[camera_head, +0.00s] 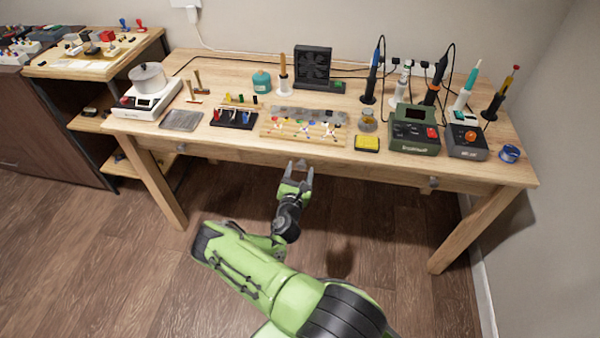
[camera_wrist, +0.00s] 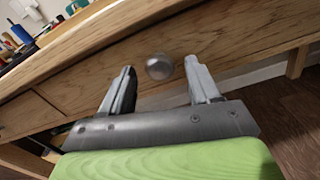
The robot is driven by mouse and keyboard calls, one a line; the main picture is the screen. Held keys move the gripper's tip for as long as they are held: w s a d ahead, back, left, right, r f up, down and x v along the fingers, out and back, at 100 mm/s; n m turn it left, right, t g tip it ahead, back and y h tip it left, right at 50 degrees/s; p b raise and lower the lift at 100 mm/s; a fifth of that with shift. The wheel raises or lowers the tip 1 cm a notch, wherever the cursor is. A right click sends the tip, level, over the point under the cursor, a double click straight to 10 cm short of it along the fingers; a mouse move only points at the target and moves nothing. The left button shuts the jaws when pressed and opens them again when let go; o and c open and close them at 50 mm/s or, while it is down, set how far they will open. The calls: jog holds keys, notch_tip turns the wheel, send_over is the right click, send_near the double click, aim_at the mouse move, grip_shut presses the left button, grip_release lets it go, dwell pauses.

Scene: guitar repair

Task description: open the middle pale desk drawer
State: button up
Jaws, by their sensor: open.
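The pale wooden desk (camera_head: 230,65) has a row of drawers under its top, with round metal knobs. The middle drawer front (camera_head: 250,157) is directly ahead of my gripper and looks shut. My gripper (camera_head: 300,166) is open in front of it, and its fingers hide the middle knob in the head view. In the wrist view, the middle drawer's round knob (camera_wrist: 159,67) shows between the tips of my open gripper (camera_wrist: 160,75). I cannot tell whether the fingers reach around it; no contact shows. The drawer front also fills the wrist view's middle (camera_wrist: 110,70).
A left drawer knob (camera_head: 181,147) and a right drawer knob (camera_head: 433,183) flank the middle. Tools, a green soldering station (camera_head: 413,135) and a fan box (camera_head: 313,66) stand on the desktop. Desk legs (camera_head: 465,230) stand at both sides. The floor (camera_head: 110,240) before the desk is clear.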

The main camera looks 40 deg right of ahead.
jog(key=shift+x, duration=0.8)
jog(key=shift+c, duration=0.3)
grip_shut()
jog(key=shift+a, duration=0.1)
